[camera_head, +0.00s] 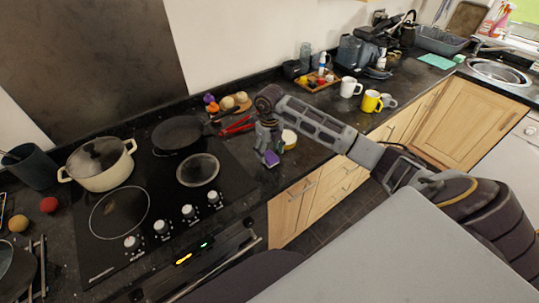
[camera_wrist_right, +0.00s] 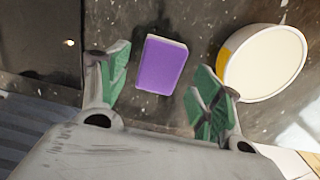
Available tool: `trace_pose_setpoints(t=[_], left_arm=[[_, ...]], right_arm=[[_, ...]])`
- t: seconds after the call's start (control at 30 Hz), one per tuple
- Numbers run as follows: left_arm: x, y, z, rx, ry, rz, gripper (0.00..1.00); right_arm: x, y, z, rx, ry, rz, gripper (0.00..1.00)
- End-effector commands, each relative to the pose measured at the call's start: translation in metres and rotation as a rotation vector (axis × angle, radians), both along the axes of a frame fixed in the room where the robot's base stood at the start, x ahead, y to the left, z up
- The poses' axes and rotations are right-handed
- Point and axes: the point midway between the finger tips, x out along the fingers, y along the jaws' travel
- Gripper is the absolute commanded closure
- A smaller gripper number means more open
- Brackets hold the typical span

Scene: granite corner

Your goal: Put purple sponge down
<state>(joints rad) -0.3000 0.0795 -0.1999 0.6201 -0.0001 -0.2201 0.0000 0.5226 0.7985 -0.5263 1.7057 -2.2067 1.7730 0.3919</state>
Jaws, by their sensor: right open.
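The purple sponge (camera_head: 271,158) lies on the dark granite counter, just right of the stove. In the right wrist view the sponge (camera_wrist_right: 162,64) lies flat with clear counter around it, ahead of and between my two green-padded fingertips. My right gripper (camera_wrist_right: 160,92) is open, and neither finger touches the sponge. In the head view the right gripper (camera_head: 268,143) points down over the sponge and partly hides it. My left gripper is not in view.
A white bowl with a yellow patch (camera_wrist_right: 262,62) stands close to the right finger. The black stove (camera_head: 150,205) is to the left, with a cream pot (camera_head: 98,165) and a dark pan (camera_head: 178,133). Mugs (camera_head: 349,88) stand farther along the counter.

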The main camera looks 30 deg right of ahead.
Motion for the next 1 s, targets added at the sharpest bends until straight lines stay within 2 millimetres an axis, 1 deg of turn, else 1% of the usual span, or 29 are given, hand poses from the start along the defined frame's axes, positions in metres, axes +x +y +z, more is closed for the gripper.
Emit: trace_pose_setpoints(t=[0.2,0.6,0.8,1.0], left_arm=[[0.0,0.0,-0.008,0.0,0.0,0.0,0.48],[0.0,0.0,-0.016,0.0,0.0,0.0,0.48],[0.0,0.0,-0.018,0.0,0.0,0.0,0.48],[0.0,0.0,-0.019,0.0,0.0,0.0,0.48]], right_arm=[[0.001,-0.001,0.03,-0.002,-0.005,0.0,0.35],[0.001,0.0,0.078,-0.001,-0.004,0.0,0.35],[0.001,0.0,0.093,-0.001,-0.002,0.0,0.35],[0.0,0.0,0.099,-0.001,-0.001,0.0,0.35]])
